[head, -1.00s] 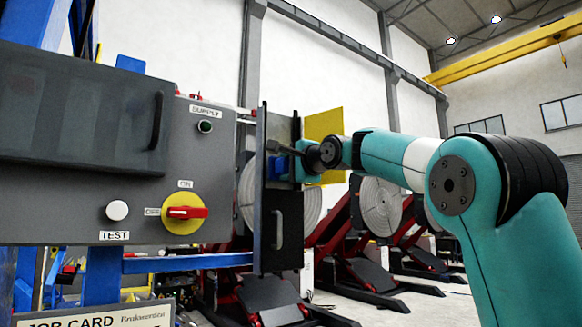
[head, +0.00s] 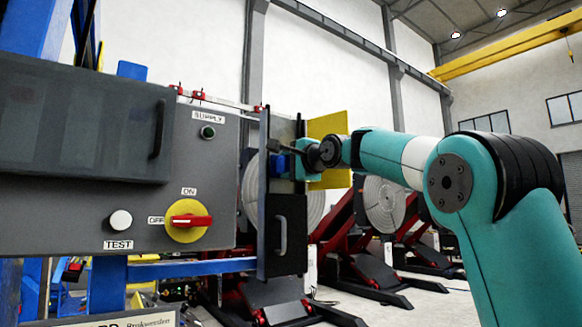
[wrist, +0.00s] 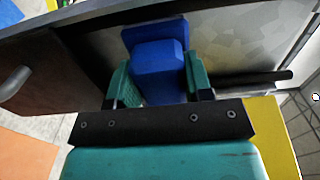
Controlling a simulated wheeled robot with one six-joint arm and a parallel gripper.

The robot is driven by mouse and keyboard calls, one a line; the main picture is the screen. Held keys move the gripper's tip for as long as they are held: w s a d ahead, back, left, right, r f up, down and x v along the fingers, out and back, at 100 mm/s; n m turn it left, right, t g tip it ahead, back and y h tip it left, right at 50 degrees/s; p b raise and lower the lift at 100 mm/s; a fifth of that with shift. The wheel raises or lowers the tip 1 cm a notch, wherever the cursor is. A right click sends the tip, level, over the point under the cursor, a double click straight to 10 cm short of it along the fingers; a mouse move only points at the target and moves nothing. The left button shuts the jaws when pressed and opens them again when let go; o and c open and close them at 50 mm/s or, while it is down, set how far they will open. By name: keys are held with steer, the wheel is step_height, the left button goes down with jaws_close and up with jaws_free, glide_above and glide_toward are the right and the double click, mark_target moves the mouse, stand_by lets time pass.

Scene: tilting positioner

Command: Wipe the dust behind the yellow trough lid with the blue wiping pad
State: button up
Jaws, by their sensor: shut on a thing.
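The blue wiping pad (wrist: 158,62) is between the two teal fingers of my gripper (wrist: 160,86), which is shut on it. In the wrist view the pad's flat face reaches over a pale grey, patchy surface (wrist: 232,42); I cannot tell whether it touches. In the head view the pad (head: 281,165) shows only in part beside my gripper (head: 294,162), at the narrow upright trough. The yellow lid (head: 328,124) stands open behind my wrist, which covers its middle; its edge also shows at the lower right of the wrist view (wrist: 274,122). I cannot clearly make out dust.
A grey control box (head: 90,200) with a red and yellow switch (head: 187,221) stands left of the trough. A dark cover with a handle (head: 283,236) is below my gripper. Red positioners with round plates (head: 384,204) stand behind. Open space lies at the right.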

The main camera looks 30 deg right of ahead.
steer(key=shift+r+p, duration=0.85)
steer(key=shift+r, duration=0.35)
steer(key=shift+w+f, duration=0.1)
steer(key=shift+w+f+b, duration=0.1)
steer(key=shift+f+b, duration=1.6)
steer(key=shift+f, duration=0.35)
steer(key=shift+s+f+b, duration=0.2)
steer(key=shift+s+b, duration=0.2)
steer(key=shift+s, duration=0.05)
steer(key=shift+s+d+r+b, duration=0.15)
steer(key=shift+s+b, duration=0.3)
steer(key=shift+s, duration=0.8)
steer(key=shift+s+a+r+b, duration=0.1)
steer(key=shift+s+b, duration=0.35)
steer(key=shift+s, duration=0.8)
